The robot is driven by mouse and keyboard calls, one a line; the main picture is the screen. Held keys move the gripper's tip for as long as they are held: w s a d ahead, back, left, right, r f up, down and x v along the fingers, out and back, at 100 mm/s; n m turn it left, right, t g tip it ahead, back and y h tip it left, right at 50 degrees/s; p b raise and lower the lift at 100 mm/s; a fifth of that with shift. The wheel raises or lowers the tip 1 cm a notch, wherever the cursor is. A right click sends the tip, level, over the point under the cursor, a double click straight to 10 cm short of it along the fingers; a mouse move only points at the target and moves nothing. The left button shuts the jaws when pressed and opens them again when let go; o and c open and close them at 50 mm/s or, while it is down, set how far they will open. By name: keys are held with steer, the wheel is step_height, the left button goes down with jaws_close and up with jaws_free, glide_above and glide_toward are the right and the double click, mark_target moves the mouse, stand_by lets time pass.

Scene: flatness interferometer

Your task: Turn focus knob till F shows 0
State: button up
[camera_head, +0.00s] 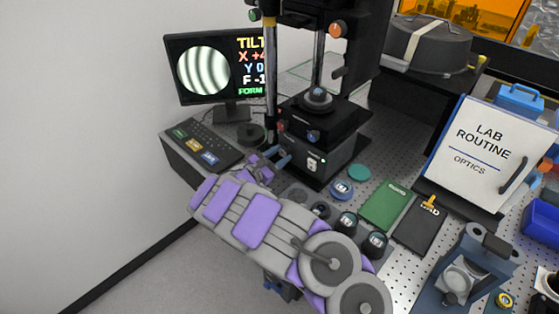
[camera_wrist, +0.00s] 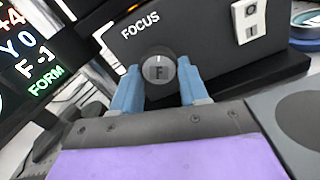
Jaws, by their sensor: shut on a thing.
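The focus knob (camera_wrist: 160,66) is a round grey knob marked F with a light line at its top, below the word FOCUS on the black base. My gripper (camera_wrist: 159,78) is shut on it, one blue finger on each side. In the head view my gripper (camera_head: 271,158) reaches the front of the interferometer base (camera_head: 312,146), and the knob is hard to make out there. The monitor (camera_head: 207,72) shows striped fringes and the readings Y 0 and F -1. Its right side is cut off behind the column; the wrist view screen (camera_wrist: 30,60) also shows F -1.
A keyboard (camera_head: 203,143) lies left of my arm. A white switch (camera_wrist: 250,20) is right of the knob. Several round optics, a green book (camera_head: 386,205) and a black book (camera_head: 418,229) lie right of my arm, near a LAB ROUTINE board (camera_head: 487,150).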

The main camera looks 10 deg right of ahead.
steer(key=shift+a+f+m+b, duration=0.1)
steer(key=shift+m+b, duration=0.9)
steer(key=shift+m, duration=0.6)
steer(key=o, duration=1.1)
steer(key=shift+a, duration=0.1)
steer(key=shift+c, duration=0.2)
steer(key=p+v, duration=0.3)
steer(key=v, duration=1.4)
steer(key=shift+s+a+p, duration=0.1)
steer(key=shift+a+p, duration=0.15)
steer(key=shift+p, duration=0.15)
steer(key=shift+d, duration=0.1)
